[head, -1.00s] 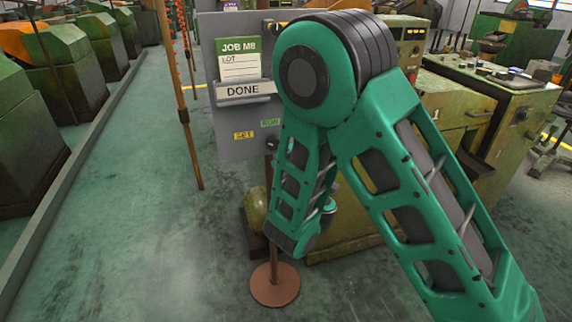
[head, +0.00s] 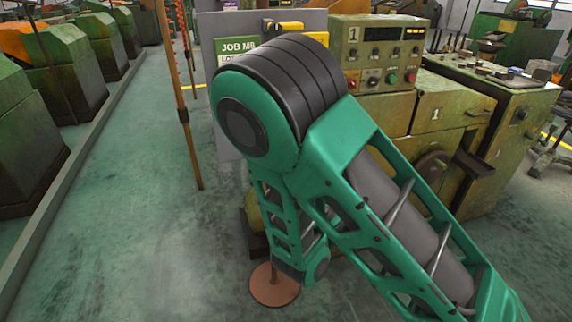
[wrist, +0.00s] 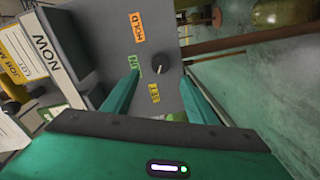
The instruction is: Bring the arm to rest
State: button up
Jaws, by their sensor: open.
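My gripper (wrist: 160,80) shows in the wrist view with its two green fingers apart and nothing held between them. A grey panel (wrist: 200,50) lies in front of it. The panel's dark knob (wrist: 160,68) appears between the fingertips; I cannot tell how large the gap to it is. Orange HOLD (wrist: 138,27), green RUN (wrist: 134,63) and yellow SET (wrist: 153,92) labels sit around the knob. In the head view my bent green arm covers most of the grey board (head: 258,20), and my gripper is hidden there.
A brown stand base (head: 275,288) is on the floor below my arm. A green machine with a control panel (head: 383,60) stands behind and right of it. A thin brown post (head: 183,115) rises at left. The floor (head: 130,220) on the left is clear.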

jog(key=w+d+r+m+h, duration=0.2)
jog(key=d+m+h, duration=0.3)
jog(key=d, duration=0.6)
jog(key=w+d+r+m+h, duration=0.15)
jog(key=d+m+h, duration=0.3)
jog(key=d, duration=0.55)
jog(key=s+d+m+g+h, duration=0.3)
jog(key=s+d+m+g, duration=0.1)
jog(key=d, duration=0.6)
jog(key=s+d+m+g+h, duration=0.3)
jog(key=s+d+m, duration=0.1)
jog(key=d, duration=0.6)
jog(key=s+d+f+m+g+y, duration=0.1)
jog(key=s+d+f+m+g, duration=0.15)
jog(key=s, duration=0.45)
jog(key=s+d+f+m+g+y, duration=0.1)
jog(key=s+d+m+g+y, duration=0.2)
jog(key=s, duration=0.4)
jog(key=s+a+r+g+y, duration=0.1)
jog(key=s+a+g+y, duration=0.1)
jog(key=s, duration=0.7)
jog(key=s+a+r+m+g+y, duration=0.1)
jog(key=s+a+y, duration=0.3)
jog(key=s, duration=0.5)
jog(key=shift+a+r+g, duration=0.55)
